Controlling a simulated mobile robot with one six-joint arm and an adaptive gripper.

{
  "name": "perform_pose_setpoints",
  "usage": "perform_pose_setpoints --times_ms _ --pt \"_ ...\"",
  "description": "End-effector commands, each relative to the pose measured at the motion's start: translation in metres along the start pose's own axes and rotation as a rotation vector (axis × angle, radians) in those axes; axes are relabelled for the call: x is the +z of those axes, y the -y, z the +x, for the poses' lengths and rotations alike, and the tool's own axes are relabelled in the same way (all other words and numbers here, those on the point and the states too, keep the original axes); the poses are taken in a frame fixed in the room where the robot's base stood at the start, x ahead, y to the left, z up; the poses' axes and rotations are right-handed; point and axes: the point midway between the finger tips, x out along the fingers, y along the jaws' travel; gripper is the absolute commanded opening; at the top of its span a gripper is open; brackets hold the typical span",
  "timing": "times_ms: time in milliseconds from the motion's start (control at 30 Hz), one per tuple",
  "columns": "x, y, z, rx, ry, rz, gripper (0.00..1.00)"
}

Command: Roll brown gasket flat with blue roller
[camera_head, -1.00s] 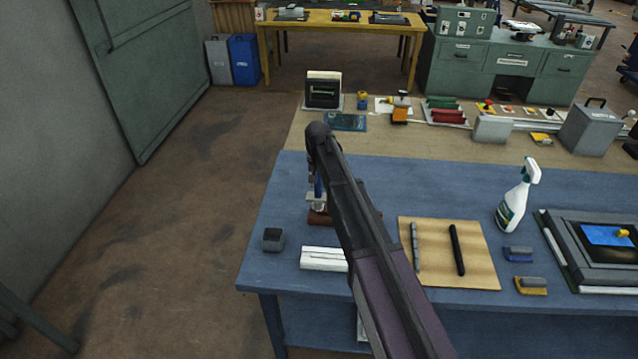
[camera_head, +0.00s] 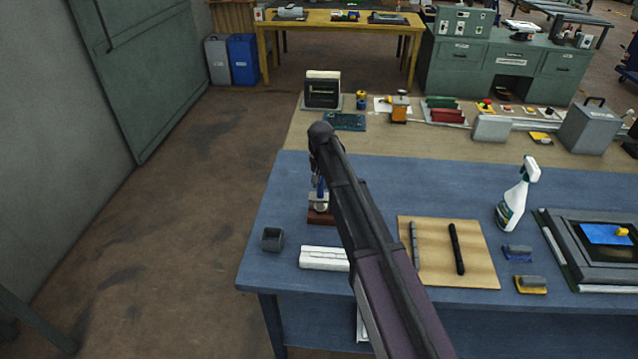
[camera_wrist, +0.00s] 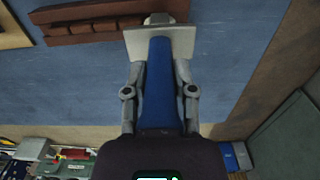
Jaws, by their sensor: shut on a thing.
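My gripper (camera_wrist: 159,74) is shut on the blue handle of the roller (camera_wrist: 158,98), with one grey finger on each side. A pale plate and a grey end piece show beyond the handle. In the head view the roller (camera_head: 319,201) is partly hidden by my arm. A reddish-brown block (camera_head: 319,217) lies on the blue table right by the roller's lower end; it also shows in the wrist view (camera_wrist: 90,28). I cannot tell whether they touch. I cannot pick out a brown gasket for certain; two strips, grey (camera_head: 414,245) and black (camera_head: 457,249), lie on a tan board (camera_head: 436,276).
A white block (camera_head: 322,259) and a small dark grey piece (camera_head: 272,240) are near the table's left front. A spray bottle (camera_head: 514,200), two small blue and yellow tools (camera_head: 531,285) and a framed panel (camera_head: 562,262) are at right. The back middle of the blue table is clear.

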Motion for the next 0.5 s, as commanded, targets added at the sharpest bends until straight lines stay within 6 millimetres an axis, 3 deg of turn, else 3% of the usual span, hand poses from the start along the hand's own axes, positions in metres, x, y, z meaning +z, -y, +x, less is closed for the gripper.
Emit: perform_pose_setpoints --times_ms 500 --pt "0.001 -0.021 0.001 0.0 0.001 -0.001 0.0"
